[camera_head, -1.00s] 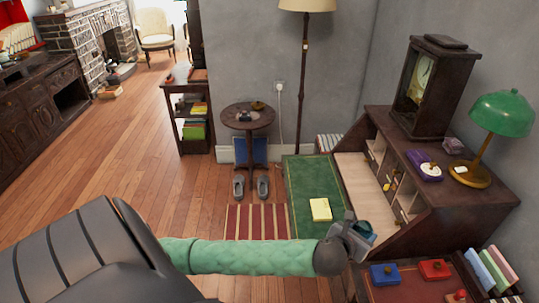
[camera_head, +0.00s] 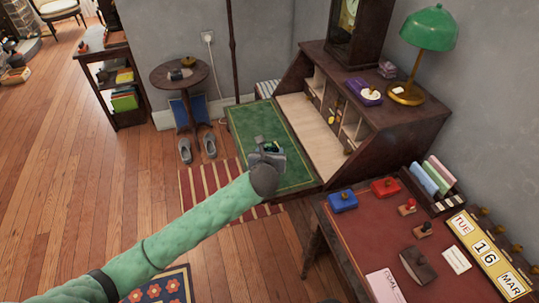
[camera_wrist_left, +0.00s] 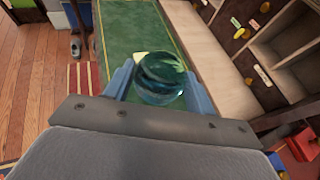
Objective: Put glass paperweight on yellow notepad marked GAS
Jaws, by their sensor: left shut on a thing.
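My left gripper (camera_head: 270,149) is over the green desk pad on the fold-down writing surface of the wooden desk. In the left wrist view its two blue-grey fingers (camera_wrist_left: 160,85) are shut on the glass paperweight (camera_wrist_left: 160,80), a clear blue-green ball. A pale yellow corner (camera_wrist_left: 140,57), likely the yellow notepad, shows just behind the paperweight. The gripper hides the notepad in the head view, and the GAS mark cannot be read. The gap between paperweight and notepad cannot be judged. My right gripper is not in view.
A side table (camera_head: 375,235) with blue and red stamp pads, stamps and a date calendar (camera_head: 485,252) stands at the lower right. A green lamp (camera_head: 428,28) stands on the desk top.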

